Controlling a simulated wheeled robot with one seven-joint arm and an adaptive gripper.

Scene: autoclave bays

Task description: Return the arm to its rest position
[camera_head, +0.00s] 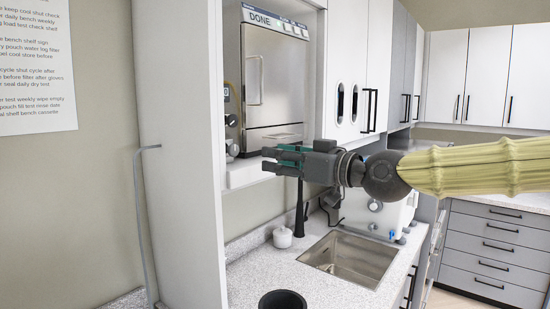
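My arm reaches in from the right edge in a pale yellow ribbed sleeve, stretched out level over the counter. My gripper (272,160) is at its left end, pointing left, in front of the lower part of the autoclave (285,80). The gripper shows dark fingers with a green part between them. The view is nearly side-on and small, so I cannot tell whether the fingers are apart or whether they hold anything. The autoclave has a shut steel door and a sign reading DONE on top.
A steel sink (352,258) with a black tap (300,208) lies below my arm. A small white jar (282,237) and a black round container (282,300) stand on the speckled counter (255,275). A white side panel (180,150) rises at left. White cupboards (490,75) hang behind.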

